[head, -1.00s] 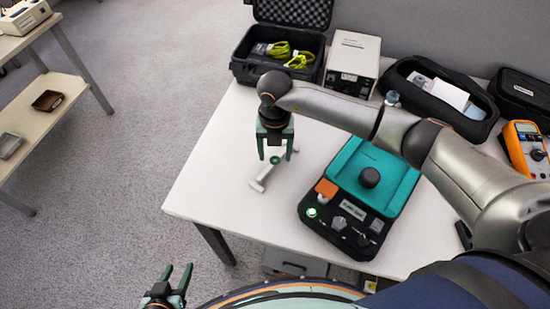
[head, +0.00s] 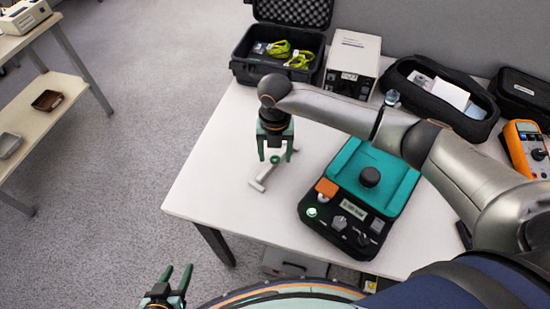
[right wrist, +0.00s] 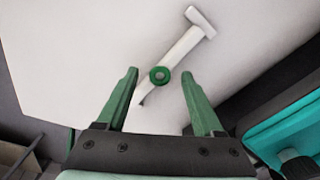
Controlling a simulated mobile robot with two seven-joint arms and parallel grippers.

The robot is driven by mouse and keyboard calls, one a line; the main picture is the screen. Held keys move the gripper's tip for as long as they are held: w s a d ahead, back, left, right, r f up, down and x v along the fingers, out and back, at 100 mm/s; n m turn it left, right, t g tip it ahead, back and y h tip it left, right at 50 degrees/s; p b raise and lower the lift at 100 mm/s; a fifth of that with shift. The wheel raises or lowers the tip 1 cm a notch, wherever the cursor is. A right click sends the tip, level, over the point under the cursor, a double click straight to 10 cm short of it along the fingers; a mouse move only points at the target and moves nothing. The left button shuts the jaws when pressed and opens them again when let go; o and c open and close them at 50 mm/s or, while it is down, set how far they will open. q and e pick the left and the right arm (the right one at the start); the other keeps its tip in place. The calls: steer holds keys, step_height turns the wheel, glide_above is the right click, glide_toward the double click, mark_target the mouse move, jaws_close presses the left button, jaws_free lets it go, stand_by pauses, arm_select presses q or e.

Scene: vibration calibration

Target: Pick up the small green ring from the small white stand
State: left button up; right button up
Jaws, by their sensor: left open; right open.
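The small green ring (right wrist: 159,75) sits on the small white stand (right wrist: 188,45), which rests on the white table. In the head view the ring (head: 274,160) shows between the fingers of my right gripper (head: 276,156), and the stand (head: 259,184) reaches out below them. In the right wrist view my right gripper (right wrist: 159,88) is open, with one finger on each side of the ring and a gap on both sides. My left gripper (head: 178,284) is open and empty at the bottom of the head view, off the table.
A teal-topped black device (head: 362,190) stands right of the stand. Behind are an open black case (head: 243,72), a white box (head: 351,62), a black pouch (head: 480,125) and an orange multimeter (head: 522,150). Bare table (head: 205,185) lies left of the stand.

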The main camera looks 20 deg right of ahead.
steer(key=shift+c, duration=0.4)
jaws_close()
steer(key=shift+r, duration=0.1)
